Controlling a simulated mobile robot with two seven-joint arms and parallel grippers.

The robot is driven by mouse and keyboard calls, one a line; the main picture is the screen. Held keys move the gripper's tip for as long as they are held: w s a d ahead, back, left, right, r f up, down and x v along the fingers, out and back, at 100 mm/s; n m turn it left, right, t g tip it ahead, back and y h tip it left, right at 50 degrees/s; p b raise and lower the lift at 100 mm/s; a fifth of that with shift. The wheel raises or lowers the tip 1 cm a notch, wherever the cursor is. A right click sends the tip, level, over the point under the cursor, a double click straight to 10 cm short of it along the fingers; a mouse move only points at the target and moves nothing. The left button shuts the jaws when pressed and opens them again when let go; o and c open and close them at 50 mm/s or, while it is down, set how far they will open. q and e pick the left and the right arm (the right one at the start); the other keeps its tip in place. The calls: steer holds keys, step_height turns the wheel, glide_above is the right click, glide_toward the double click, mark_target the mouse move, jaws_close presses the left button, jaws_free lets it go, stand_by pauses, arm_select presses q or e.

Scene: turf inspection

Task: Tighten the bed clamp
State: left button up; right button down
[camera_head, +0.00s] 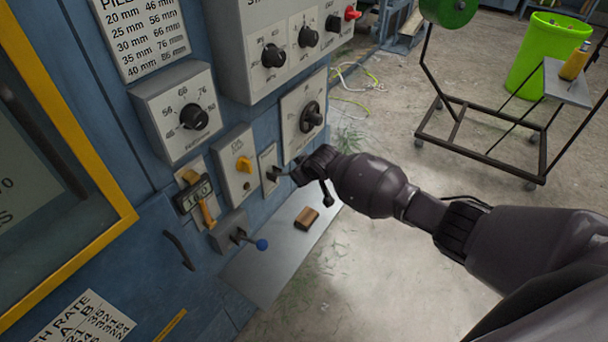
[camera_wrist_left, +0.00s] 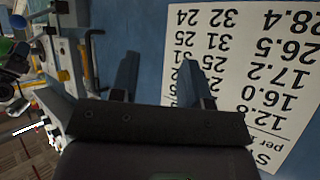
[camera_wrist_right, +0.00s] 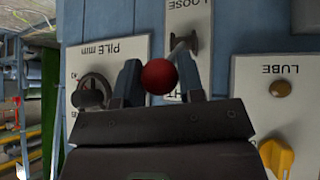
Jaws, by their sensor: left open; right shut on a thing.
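The bed clamp appears to be the lever with a red ball knob (camera_wrist_right: 158,77) in the right wrist view. Its light plate (camera_wrist_right: 172,18) reads LOOSE, upside down at the picture's top, with part of another word, "HT", lower down. The knob sits between the fingertips of my right gripper (camera_wrist_right: 160,92), which is shut on it. The lever runs from the knob up to a dark bracket (camera_wrist_right: 184,43). In the head view my right gripper (camera_head: 300,173) is at the clamp plate (camera_head: 268,165) and hides the knob. My left gripper (camera_wrist_left: 158,80) is open and empty, facing a printed chart (camera_wrist_left: 245,75).
Around the clamp are a pile dial (camera_head: 312,117), a yellow-knobbed switch plate (camera_head: 238,170), an orange-handled gauge (camera_head: 205,212) and a blue-ball lever (camera_head: 262,244). A brown block (camera_head: 307,218) lies on the grey ledge (camera_head: 255,275) below. A wheeled frame (camera_head: 490,140) stands farther off.

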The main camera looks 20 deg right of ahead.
steer(key=shift+w+a+r, duration=0.2)
steer(key=shift+w+r, duration=0.15)
steer(key=shift+r, duration=0.25)
steer(key=c, duration=1.2)
jaws_free()
steer(key=o, duration=0.4)
steer(key=shift+f, duration=0.2)
steer(key=shift+o, duration=0.2)
steer(key=shift+s, duration=0.15)
steer(key=shift+s+d+r, duration=0.1)
steer(key=shift+s+r, duration=0.05)
steer(key=p+v, duration=0.1)
steer(key=v, duration=0.9)
steer(key=shift+r, duration=0.2)
